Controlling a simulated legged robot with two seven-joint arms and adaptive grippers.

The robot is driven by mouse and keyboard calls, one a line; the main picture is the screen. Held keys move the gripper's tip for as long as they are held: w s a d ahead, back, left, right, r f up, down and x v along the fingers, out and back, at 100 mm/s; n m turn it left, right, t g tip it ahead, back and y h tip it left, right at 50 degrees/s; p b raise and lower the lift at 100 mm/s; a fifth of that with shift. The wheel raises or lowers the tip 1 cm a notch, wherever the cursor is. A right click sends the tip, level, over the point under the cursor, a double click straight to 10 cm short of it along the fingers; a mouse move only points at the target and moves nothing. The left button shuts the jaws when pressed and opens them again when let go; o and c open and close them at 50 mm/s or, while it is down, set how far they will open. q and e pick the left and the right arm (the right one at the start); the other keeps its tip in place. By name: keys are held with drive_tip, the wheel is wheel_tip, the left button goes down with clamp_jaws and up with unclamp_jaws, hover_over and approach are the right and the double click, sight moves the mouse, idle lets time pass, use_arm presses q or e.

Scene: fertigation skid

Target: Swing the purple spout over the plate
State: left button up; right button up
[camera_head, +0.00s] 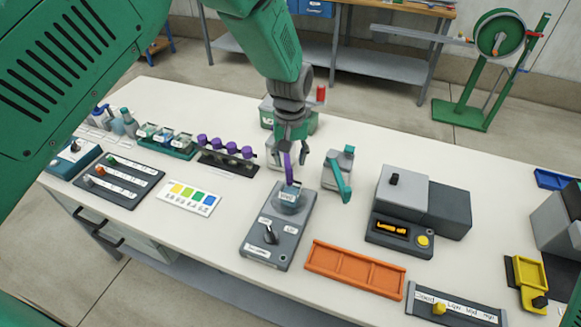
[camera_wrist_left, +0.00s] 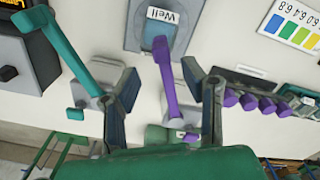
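The purple spout (camera_head: 288,166) stands behind the grey unit, mostly below my left gripper. It also shows in the left wrist view (camera_wrist_left: 169,86), its arm reaching towards the grey plate labelled "Well" (camera_wrist_left: 137,32). In the head view, the plate (camera_head: 291,205) is at the back of the unit, and the spout's tip is close to its rear edge. I cannot tell whether the tip is fully over it. My left gripper (camera_head: 290,150) points down; its fingers are apart on either side of the spout, the right one nearer in the wrist view. My right gripper is not in view.
A teal spout (camera_head: 340,180) on a grey block stands just right of my left gripper. A grey unit (camera_head: 405,192) and an orange tray (camera_head: 355,268) are to the right.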

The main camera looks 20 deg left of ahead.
use_arm(q)
wheel_tip(320, 180, up, 8)
drive_tip(key=shift+d+f, duration=0.15)
drive_tip(key=shift+d, duration=0.15)
